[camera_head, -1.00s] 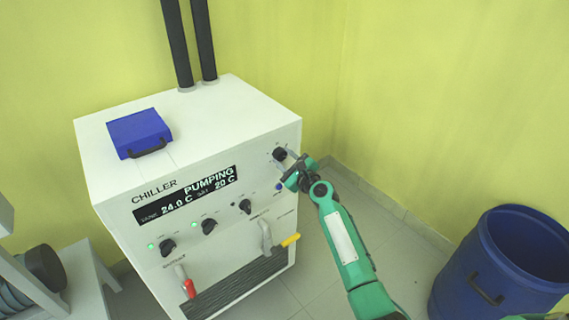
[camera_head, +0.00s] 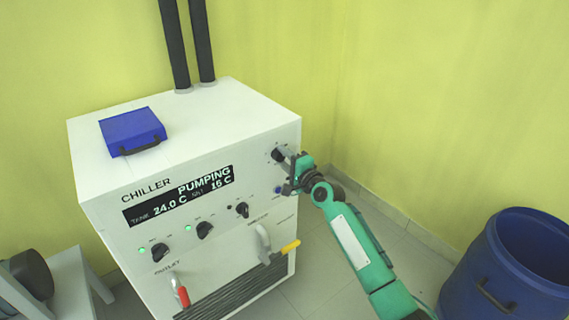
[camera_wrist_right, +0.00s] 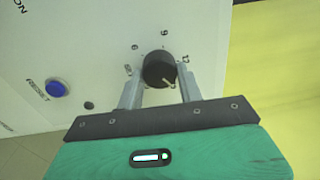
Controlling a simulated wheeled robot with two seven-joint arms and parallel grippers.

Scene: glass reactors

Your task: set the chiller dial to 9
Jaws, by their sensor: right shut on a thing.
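The chiller (camera_head: 195,200) is a white cabinet whose display (camera_head: 180,196) reads PUMPING, tank 24.0 C, and a set value of about 15 or 16 C. The black dial (camera_head: 278,155) is at the upper right of its front panel. In the right wrist view the dial (camera_wrist_right: 156,67) sits between the two grey fingers, its white mark toward the lower right. My right gripper (camera_head: 289,165) is shut on the dial; in the wrist view the gripper (camera_wrist_right: 158,80) partly hides the scale marks. My left gripper is not in view.
A blue reset button (camera_wrist_right: 57,89) is beside the dial. Several black knobs (camera_head: 204,230) and red (camera_head: 183,296) and yellow (camera_head: 290,246) valve handles are lower on the panel. A blue case (camera_head: 131,130) lies on top. A blue barrel (camera_head: 508,275) stands at right.

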